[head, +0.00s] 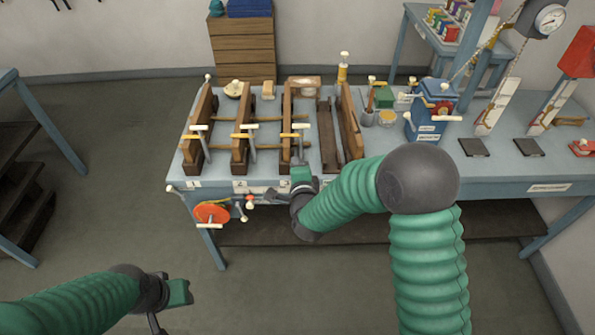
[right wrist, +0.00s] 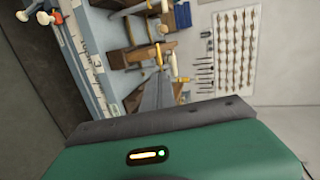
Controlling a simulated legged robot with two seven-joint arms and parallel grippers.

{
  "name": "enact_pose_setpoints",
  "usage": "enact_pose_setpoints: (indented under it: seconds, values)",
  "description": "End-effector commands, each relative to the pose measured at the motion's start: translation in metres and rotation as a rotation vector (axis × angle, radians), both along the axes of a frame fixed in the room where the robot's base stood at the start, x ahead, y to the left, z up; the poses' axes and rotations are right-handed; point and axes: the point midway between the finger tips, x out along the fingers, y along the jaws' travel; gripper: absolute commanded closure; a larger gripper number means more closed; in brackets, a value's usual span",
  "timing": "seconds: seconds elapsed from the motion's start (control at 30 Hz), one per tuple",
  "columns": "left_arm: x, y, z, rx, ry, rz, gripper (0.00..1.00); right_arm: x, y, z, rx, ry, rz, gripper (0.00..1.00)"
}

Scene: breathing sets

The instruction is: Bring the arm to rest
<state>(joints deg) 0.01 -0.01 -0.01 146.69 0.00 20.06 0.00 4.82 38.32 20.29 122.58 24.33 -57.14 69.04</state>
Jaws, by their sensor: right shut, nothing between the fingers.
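My right arm, in a green ribbed sleeve, reaches over the front of the blue workbench (head: 350,185). Its gripper (head: 302,176) is shut and empty at the bench's front edge, near the third wooden frame (head: 287,118). In the right wrist view the green gripper housing fills the bottom, and the grey fingers (right wrist: 156,92) point toward the bench. My left gripper (head: 180,292) is low at the left of the head view, over the floor and away from the bench. Whether its jaws are open or shut is not clear.
Several upright wooden frames with pale-handled clamps stand on the bench. An orange handwheel (head: 211,213) sticks out at its front left. A blue crank box (head: 428,110) stands right of the frames. Dark steps (head: 25,185) are at far left. Floor between is clear.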

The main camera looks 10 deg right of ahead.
Motion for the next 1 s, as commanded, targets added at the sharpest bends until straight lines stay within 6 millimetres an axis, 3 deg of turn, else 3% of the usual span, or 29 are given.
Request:
enact_pose_setpoints:
  seconds: [0.23,0.33,0.43,0.53,0.6,0.7,0.83,1.0]
  values:
    - [0.0,0.0,0.0,0.0,-0.001,0.0,0.62,-0.001,0.002,0.001,-0.029,0.019,0.023,1.0]
    - [0.0,0.0,0.0,0.0,0.0,0.0,0.62,-0.019,0.006,-0.003,-0.187,0.13,0.153,1.0]
    - [0.0,0.0,-0.001,0.0,0.0,0.0,0.62,-0.068,0.004,-0.016,-0.48,0.333,0.403,1.0]
    - [0.0,0.0,-0.001,0.0,0.0,0.0,0.62,-0.145,-0.015,-0.032,-0.777,0.565,0.715,1.0]
    - [0.0,0.0,-0.002,0.0,0.0,0.0,0.62,-0.198,-0.029,-0.04,-0.92,0.694,0.917,1.0]
    - [0.0,0.0,-0.002,0.0,0.0,0.0,0.62,-0.253,-0.046,-0.045,-1.029,0.811,1.132,1.0]
    - [0.0,0.0,-0.002,0.0,0.0,0.0,0.62,-0.285,-0.055,-0.047,-1.077,0.872,1.267,1.0]
    - [0.0,0.0,-0.002,0.0,0.0,0.0,0.62,-0.288,-0.056,-0.047,-1.08,0.879,1.283,1.0]
